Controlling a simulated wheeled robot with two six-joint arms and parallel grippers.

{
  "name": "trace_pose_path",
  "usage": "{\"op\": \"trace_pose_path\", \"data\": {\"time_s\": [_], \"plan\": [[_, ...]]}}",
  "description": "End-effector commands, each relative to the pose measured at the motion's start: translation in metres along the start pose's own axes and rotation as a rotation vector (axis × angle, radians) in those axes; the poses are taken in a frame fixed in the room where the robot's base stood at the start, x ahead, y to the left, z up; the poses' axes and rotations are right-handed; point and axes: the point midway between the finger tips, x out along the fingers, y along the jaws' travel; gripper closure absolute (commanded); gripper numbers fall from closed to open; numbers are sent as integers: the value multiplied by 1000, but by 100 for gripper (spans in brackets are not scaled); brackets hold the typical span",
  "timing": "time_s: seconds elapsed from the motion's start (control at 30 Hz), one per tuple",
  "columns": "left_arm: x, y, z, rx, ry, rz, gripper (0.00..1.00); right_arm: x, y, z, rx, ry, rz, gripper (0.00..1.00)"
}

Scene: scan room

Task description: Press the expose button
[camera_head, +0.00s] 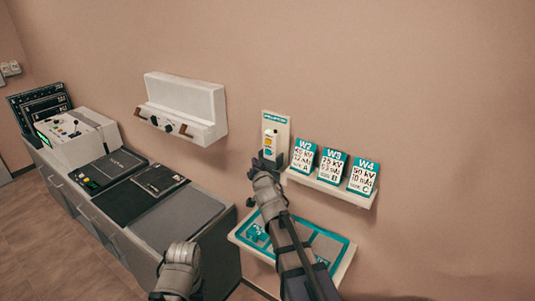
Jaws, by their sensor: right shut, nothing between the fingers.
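A small white hand unit (270,137) with a yellow-orange patch hangs on a pale wall plate (282,123) with a teal label. Which part of it is the expose button is too small to tell. My right gripper (269,156) is shut and empty, with its tips at the lower end of the hand unit; I cannot tell whether they touch. The gripper hides the lower part of the plate. A white control console (70,142) with a green display and small red-topped controls stands on the counter at left. Of my left arm, only a link shows at the bottom.
A wall shelf (330,188) right of the plate holds cards W2 (303,156), W3 (331,167) and W4 (362,176). A teal-edged tray (345,262) lies below, partly behind my right arm. A white wall box (186,101) hangs above the counter (192,216), which carries dark panels.

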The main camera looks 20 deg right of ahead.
Motion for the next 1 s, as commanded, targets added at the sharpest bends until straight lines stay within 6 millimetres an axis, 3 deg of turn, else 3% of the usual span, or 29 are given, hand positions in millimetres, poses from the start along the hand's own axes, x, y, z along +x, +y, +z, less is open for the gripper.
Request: {"op": "trace_pose_path", "data": {"time_s": [0.4, 1.0], "plan": [[0, 0, 0, 0, 0, 0, 50, 27, 19, -19, 1, 0, 0, 100], [0, 0, 0, 0, 0, 0, 50, 30, 22, -22, -1, 0, 0, 100]]}}
